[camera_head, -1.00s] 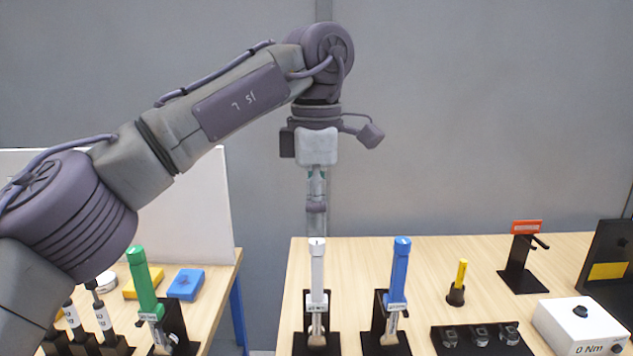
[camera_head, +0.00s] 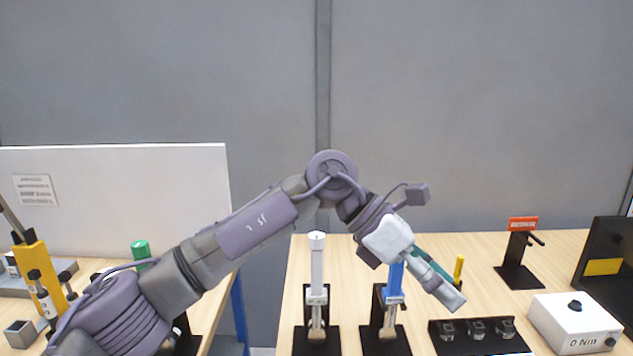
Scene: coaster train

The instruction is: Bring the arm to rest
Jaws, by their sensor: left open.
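My left arm comes in from the lower left and bends down at its wrist above the right-hand table. My left gripper (camera_head: 441,280) tilts down to the right, in front of the blue-handled tool, and holds nothing that I can see. The jaws are open, though the gap between the fingers is hard to make out. The blue-handled tool (camera_head: 394,298) stands upright in a black stand, its top partly hidden by my gripper. A white-handled tool (camera_head: 317,265) stands upright in its own stand to the left. My right gripper is not in view.
On the right table are a black tray (camera_head: 480,346) with small parts, a yellow piece (camera_head: 459,268), a red-topped stand (camera_head: 520,260) and a white box reading 0 Nm (camera_head: 577,325). A green-handled tool (camera_head: 140,250) is mostly hidden behind my arm. A gap separates the tables.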

